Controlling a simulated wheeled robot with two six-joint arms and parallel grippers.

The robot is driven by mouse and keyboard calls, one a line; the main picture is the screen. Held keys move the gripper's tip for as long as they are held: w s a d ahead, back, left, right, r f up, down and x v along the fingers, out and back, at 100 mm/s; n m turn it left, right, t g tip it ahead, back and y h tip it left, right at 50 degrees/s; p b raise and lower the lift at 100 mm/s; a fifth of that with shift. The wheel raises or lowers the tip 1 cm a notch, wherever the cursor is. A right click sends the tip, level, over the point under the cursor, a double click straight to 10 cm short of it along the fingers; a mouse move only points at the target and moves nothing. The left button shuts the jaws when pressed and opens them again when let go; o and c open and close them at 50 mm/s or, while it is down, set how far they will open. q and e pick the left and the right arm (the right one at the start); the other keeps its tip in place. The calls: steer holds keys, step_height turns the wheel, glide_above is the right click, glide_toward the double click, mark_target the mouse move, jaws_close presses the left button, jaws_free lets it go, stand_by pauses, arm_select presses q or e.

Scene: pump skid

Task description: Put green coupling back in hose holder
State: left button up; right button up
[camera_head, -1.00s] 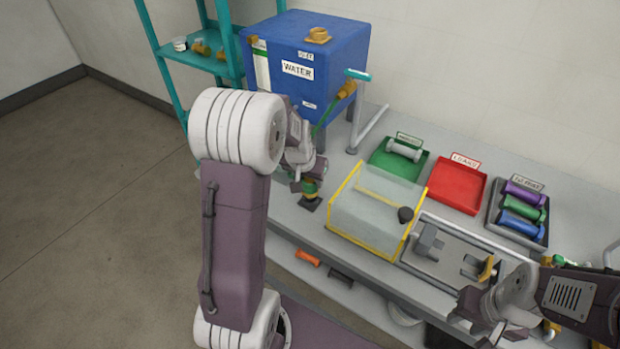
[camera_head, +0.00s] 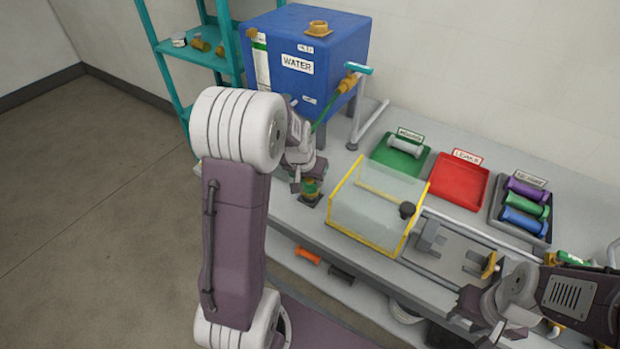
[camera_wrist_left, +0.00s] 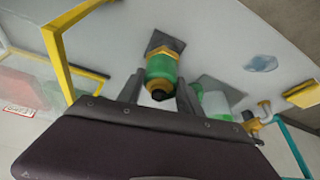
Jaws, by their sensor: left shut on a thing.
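The green coupling (camera_head: 311,187) has brass-coloured ends and is upright over a dark square plate (camera_head: 304,201), possibly the hose holder, at the bench's front left edge. My left gripper (camera_head: 304,182) is shut on the coupling. In the left wrist view the green coupling (camera_wrist_left: 162,70) sits between the two dark fingers, over the dark plate (camera_wrist_left: 156,40). I cannot tell whether it is seated or just above the plate. A green hose (camera_head: 321,118) runs down from the tank behind my left wrist; its lower end is hidden. My right gripper (camera_head: 482,322) is at the lower right, its opening unclear.
The blue water tank (camera_head: 300,45) stands behind my left arm. A clear yellow-framed guard (camera_head: 372,212) is just right of the coupling. Green (camera_head: 382,157), red (camera_head: 462,187) and dark (camera_head: 496,218) trays lie further right. A teal shelf (camera_head: 178,55) is at the left.

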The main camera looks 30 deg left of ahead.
arm_select(q)
steer(key=shift+f, duration=0.2)
steer(key=o, duration=1.4)
steer(key=shift+o, duration=0.2)
steer(key=v, duration=0.9)
steer(key=shift+p, duration=0.3)
